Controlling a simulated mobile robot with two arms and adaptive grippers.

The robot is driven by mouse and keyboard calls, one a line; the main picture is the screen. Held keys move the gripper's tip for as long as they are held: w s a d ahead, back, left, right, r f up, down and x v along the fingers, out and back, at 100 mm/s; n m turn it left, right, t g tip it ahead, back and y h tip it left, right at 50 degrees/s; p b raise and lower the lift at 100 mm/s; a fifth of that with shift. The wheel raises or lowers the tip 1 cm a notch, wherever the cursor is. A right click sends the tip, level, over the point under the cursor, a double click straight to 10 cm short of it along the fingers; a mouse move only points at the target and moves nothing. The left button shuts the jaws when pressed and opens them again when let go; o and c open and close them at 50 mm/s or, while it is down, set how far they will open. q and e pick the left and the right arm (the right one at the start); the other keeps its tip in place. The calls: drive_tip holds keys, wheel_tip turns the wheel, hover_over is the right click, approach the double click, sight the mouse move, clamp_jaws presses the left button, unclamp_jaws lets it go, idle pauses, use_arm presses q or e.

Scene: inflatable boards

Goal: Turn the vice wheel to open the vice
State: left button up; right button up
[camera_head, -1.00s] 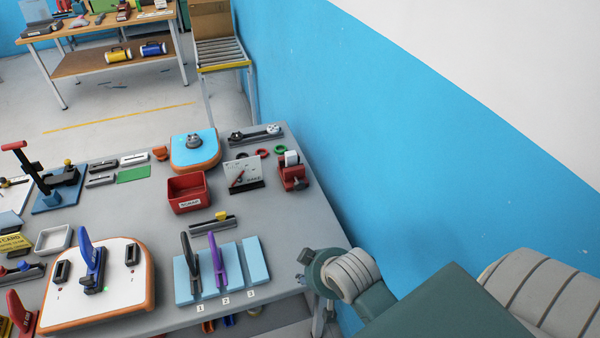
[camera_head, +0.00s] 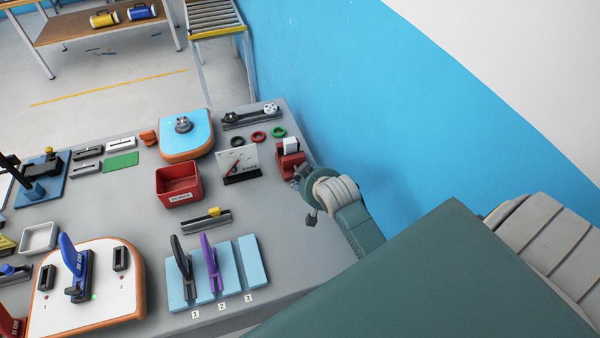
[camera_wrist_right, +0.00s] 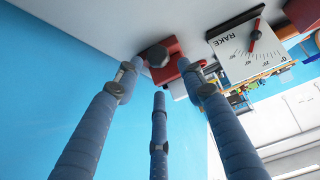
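The vice (camera_head: 290,165) is red with a white block in its jaws, near the table's right edge. In the right wrist view its red body (camera_wrist_right: 174,66) appears upside down, with a dark knob-like wheel (camera_wrist_right: 155,55) on its front. My right gripper (camera_head: 301,178) is at the vice's near side in the head view, its fingers partly hidden by the wrist. In the right wrist view the gripper (camera_wrist_right: 158,72) has its fingers spread around the wheel, with nothing clearly gripped; contact cannot be told. My left gripper is out of view.
A rake gauge card (camera_head: 239,162) stands close left of the vice. Several coloured rings (camera_head: 259,136) lie behind it. The blue wall (camera_head: 400,130) is close on the right.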

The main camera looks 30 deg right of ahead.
sight(299, 176)
drive_tip(key=x, duration=0.5)
drive_tip(key=p+x, duration=0.1)
drive_tip(key=x, duration=0.2)
drive_tip(key=shift+w+d, duration=0.1)
drive_tip(key=shift+d, duration=0.2)
drive_tip(key=shift+a+f, duration=0.1)
drive_tip(key=shift+a, duration=0.05)
drive_tip(key=shift+w+f, duration=0.15)
drive_tip(key=shift+w, duration=0.1)
drive_tip(key=c, duration=0.9)
